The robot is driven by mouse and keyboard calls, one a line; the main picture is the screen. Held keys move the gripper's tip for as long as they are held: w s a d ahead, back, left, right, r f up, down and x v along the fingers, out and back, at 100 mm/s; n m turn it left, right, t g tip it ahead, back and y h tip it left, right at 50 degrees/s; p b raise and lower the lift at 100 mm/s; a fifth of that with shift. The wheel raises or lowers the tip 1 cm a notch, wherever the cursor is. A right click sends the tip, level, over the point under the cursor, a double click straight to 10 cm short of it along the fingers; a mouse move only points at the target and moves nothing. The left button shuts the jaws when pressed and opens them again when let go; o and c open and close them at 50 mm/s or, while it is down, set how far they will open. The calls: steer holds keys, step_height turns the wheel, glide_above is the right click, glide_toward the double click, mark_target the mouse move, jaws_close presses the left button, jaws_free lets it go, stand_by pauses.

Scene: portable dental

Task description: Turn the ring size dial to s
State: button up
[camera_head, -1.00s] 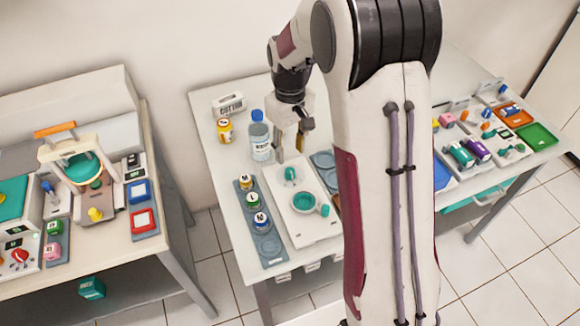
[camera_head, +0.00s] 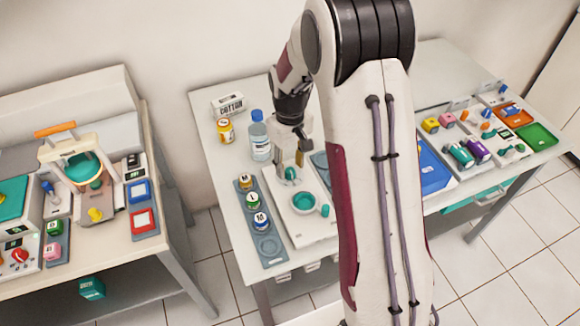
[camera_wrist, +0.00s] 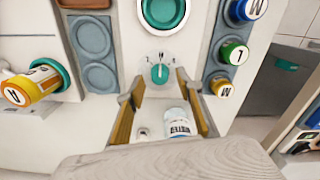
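The ring size dial is a teal knob (camera_wrist: 159,73) on a white panel (camera_wrist: 185,55). Small marks stand around it; their letters are too small to read surely. A pale line on the knob points roughly up toward the top mark. In the head view the dial (camera_head: 290,174) sits behind the teal cup, directly below my gripper. My gripper (camera_head: 288,165) points down over it. In the wrist view my gripper (camera_wrist: 159,86) has its two tan fingers apart, one to each side of the knob. Contact with the knob cannot be told.
A teal round cup (camera_head: 304,202) sits on the panel in front of the dial. A grey tray (camera_head: 271,256) with several lettered jars is left of it. A clear bottle (camera_head: 260,140), yellow jar (camera_head: 225,131) and cotton box (camera_head: 228,103) stand behind left.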

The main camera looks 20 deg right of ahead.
steer(key=shift+f, duration=0.85)
jaws_close()
steer(key=shift+m, duration=0.4)
steer(key=m, duration=0.3)
steer(key=shift+r+m, duration=0.1)
steer(key=shift+m, duration=1.9)
steer(key=shift+w, duration=0.1)
